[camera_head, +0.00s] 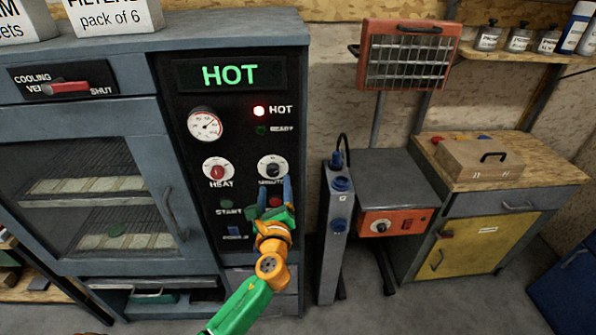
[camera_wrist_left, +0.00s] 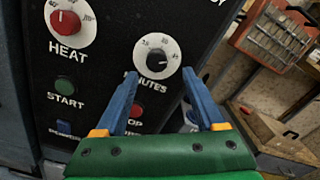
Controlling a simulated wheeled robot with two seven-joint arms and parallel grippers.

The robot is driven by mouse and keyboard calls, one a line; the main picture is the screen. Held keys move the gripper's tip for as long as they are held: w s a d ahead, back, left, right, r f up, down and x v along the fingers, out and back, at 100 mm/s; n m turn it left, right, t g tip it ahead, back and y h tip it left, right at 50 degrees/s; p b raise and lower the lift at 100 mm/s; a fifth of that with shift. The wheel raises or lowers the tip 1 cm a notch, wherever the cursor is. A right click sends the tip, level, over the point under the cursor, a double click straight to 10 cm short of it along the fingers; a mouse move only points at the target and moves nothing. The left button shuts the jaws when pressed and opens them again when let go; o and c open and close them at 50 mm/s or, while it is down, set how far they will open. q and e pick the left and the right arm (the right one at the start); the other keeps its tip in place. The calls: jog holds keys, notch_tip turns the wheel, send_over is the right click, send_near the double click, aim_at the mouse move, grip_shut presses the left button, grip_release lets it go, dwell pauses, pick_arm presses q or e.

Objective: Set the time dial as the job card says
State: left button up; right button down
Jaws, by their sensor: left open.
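The time dial, a black knob on a white face marked MINUTES (camera_head: 272,165), is on the black control panel. It shows large in the left wrist view (camera_wrist_left: 156,62). Its small scale and exact setting are hard to read. My left gripper (camera_head: 274,184) is open, its two blue fingers reaching up toward the dial. In the left wrist view the fingertips (camera_wrist_left: 159,76) are to either side of the knob's lower part, with nothing between them; I cannot tell whether they touch the panel. I can make out no job card. My right gripper is not in view.
The red HEAT knob (camera_head: 217,169) is left of the dial, the START button (camera_head: 226,205) below that, and a red button (camera_head: 275,201) under the dial. The display (camera_head: 229,75) reads HOT and the red lamp (camera_head: 259,111) is lit. A grey post (camera_head: 338,235) stands right.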

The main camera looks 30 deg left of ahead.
aim_at(273, 174)
pick_arm(q)
jog(key=x, duration=0.4)
jog(key=shift+w+a, duration=0.1)
jog(key=shift+a, duration=0.35)
jog(key=shift+w+a+f, duration=0.15)
jog(key=shift+w, duration=0.35)
jog(key=shift+s, duration=0.1)
jog(key=shift+c, duration=0.9)
grip_shut()
